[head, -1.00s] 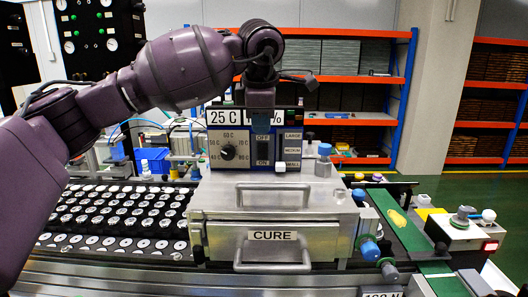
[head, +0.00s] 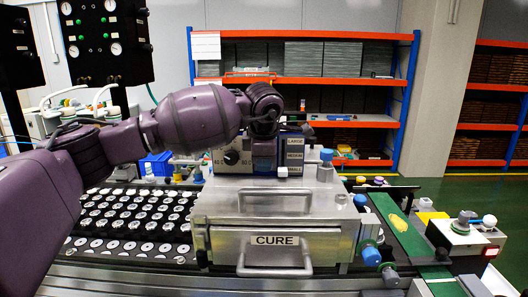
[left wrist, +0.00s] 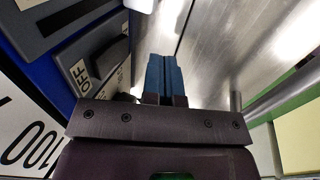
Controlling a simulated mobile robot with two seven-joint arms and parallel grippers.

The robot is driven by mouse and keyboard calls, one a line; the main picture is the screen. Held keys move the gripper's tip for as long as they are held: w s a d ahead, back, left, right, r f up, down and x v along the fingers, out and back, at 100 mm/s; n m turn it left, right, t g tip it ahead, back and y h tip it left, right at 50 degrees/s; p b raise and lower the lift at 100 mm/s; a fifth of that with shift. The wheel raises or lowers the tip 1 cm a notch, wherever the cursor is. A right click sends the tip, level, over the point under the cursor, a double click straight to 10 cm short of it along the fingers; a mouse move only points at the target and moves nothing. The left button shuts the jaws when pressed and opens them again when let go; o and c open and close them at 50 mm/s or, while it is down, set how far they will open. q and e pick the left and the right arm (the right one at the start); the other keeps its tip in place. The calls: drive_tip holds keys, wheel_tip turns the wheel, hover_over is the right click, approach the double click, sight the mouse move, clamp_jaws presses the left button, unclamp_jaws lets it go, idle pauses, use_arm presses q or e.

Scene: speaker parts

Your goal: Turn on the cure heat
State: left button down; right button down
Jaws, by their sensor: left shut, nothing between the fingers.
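The steel cure oven (head: 225,215) bears a CURE label, with a control panel on its top. My left gripper (head: 264,165) is in front of the panel and hides its switch area in the head view. In the left wrist view, its blue fingers (left wrist: 166,75) are together and empty. The dark switch (left wrist: 110,55) with its OFF label (left wrist: 82,75) shows to the left of the fingers. I cannot tell whether they touch or which way the switch is set. The temperature dial (head: 232,157) is partly visible; my arm hides the upper displays. My right gripper is not in view.
A tray of round speaker parts (head: 130,225) lies left of the oven. Size buttons (head: 295,155) sit right of my gripper. A blue-capped fitting (head: 325,165) stands on the oven's right side. A green conveyor (head: 405,225) runs farther right.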

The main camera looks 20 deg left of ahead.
use_arm(q)
drive_tip(key=shift+w+a, duration=0.15)
drive_tip(key=shift+w, duration=0.7)
drive_tip(key=shift+w+a+f, duration=0.15)
drive_tip(key=shift+w+a, duration=0.05)
drive_tip(key=shift+w, duration=0.15)
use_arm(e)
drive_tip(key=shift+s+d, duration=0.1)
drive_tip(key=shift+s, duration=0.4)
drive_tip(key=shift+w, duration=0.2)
use_arm(q)
drive_tip(key=shift+w+f+t+b, duration=0.25)
drive_tip(key=shift+t+b, duration=0.15)
drive_tip(key=shift+b, duration=0.15)
drive_tip(key=shift+r, duration=0.2)
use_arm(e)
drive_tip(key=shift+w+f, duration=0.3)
use_arm(q)
drive_tip(key=shift+r, duration=0.15)
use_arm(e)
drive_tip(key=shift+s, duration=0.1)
